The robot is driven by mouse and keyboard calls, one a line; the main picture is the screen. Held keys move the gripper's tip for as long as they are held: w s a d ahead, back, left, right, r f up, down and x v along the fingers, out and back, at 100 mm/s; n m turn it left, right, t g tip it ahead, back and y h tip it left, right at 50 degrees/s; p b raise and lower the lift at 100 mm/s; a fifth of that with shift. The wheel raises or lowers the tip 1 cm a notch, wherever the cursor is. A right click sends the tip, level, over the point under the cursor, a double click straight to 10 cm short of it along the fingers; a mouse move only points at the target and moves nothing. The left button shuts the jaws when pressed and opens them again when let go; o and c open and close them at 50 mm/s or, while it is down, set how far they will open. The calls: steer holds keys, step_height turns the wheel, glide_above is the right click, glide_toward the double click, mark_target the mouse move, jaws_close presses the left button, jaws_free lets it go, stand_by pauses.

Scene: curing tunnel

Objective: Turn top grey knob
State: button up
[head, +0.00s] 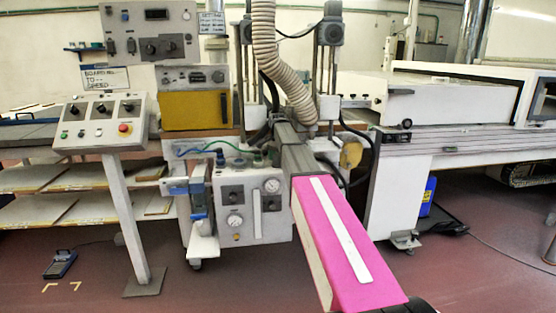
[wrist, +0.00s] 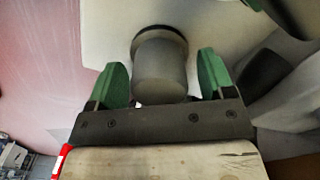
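A grey cylindrical knob (wrist: 161,72) with a darker collar stands out from a white panel (wrist: 105,35) in the wrist view. My gripper (wrist: 163,78) has two green fingers, one on each side of the knob. The fingers are apart, with a narrow gap showing between each and the knob. The knob's near end is close to the gripper's dark palm bar; I cannot tell if they touch. My gripper cannot be made out in the head view, and I cannot tell which knob there is this one.
A dark rounded part (wrist: 263,70) is close beside the right finger. In the head view, a gauge panel (head: 268,215) stands at centre, and a sloped control box (head: 100,132) stands on a post at left. A corrugated hose (head: 275,70) hangs above. Reddish floor is open in front.

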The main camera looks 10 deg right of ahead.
mark_target(278, 154)
steer(key=shift+r, duration=0.15)
step_height(278, 154, up, 7)
steer(key=shift+r, duration=0.1)
stand_by(0.3)
steer(key=shift+s, duration=0.1)
